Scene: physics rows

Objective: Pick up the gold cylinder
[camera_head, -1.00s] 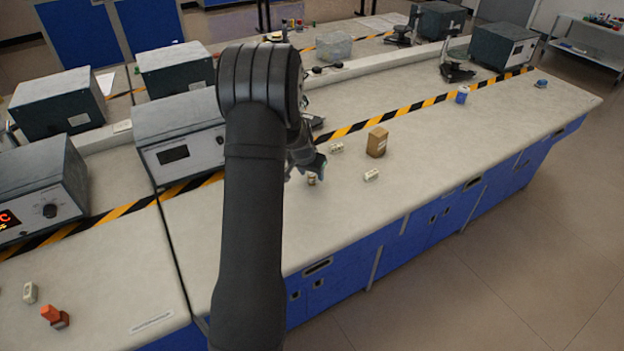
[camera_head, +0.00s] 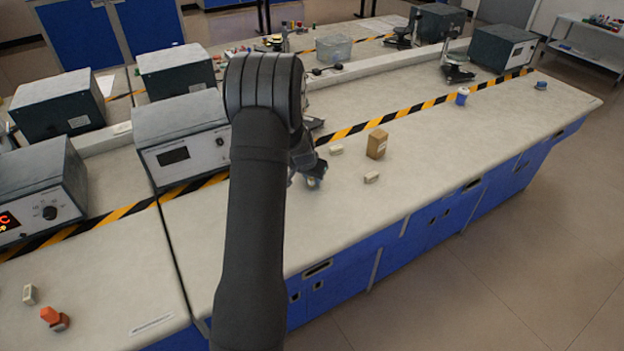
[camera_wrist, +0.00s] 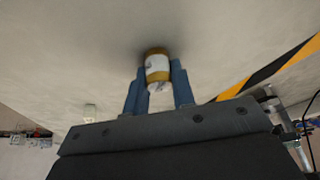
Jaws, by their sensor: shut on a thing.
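The gold cylinder (camera_wrist: 157,66) has a pale label around its middle and sits between the blue fingers of my gripper (camera_wrist: 158,85) in the wrist view. My gripper is shut on it. In the head view my gripper (camera_head: 315,177) is low over the bench top, and only a small part of the gold cylinder (camera_head: 311,183) shows at its fingertips. It is at or very near the bench surface; I cannot tell whether it touches it.
A brown box (camera_head: 377,144) stands to the right of my gripper. A grey instrument (camera_head: 180,140) stands at the left.

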